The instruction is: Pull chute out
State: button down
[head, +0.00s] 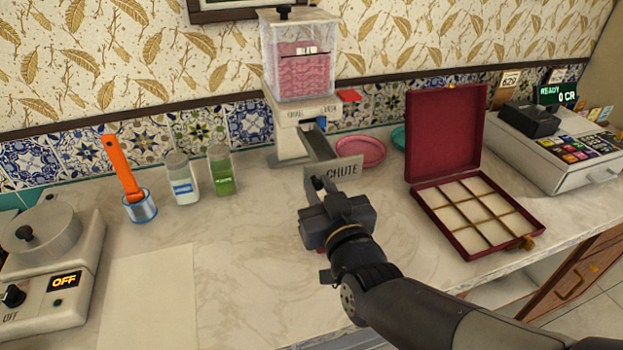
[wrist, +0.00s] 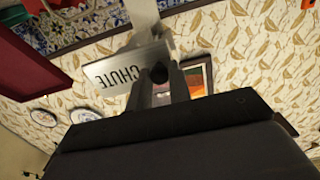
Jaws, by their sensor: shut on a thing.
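The chute (head: 347,169) is a grey metal slide with a front plate marked CHUTE. It sticks out toward me from the base of the dispenser (head: 299,110), a pale machine with a clear hopper of pink contents. My gripper (head: 319,184) is at the left part of the front plate and is shut on the chute, seemingly at its dark knob. In the wrist view the chute plate (wrist: 122,72) shows upside down, with my gripper (wrist: 164,80) at its edge. The fingers partly hide the grasped part.
An open red box (head: 472,214) with compartments lies right of the chute. A pink dish (head: 361,151) sits behind the chute. Two jars (head: 183,180) and an orange-handled brush in a tin (head: 139,207) stand left. A cash register (head: 558,145) stands far right.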

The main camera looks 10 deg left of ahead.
jog(key=v, duration=0.3)
jog(key=shift+s+d, duration=0.15)
jog(key=shift+s, duration=0.15)
jog(key=shift+f, duration=0.1)
jog(key=c, duration=1.3)
grip_release()
jog(key=shift+s+d, duration=0.1)
jog(key=shift+s, duration=0.05)
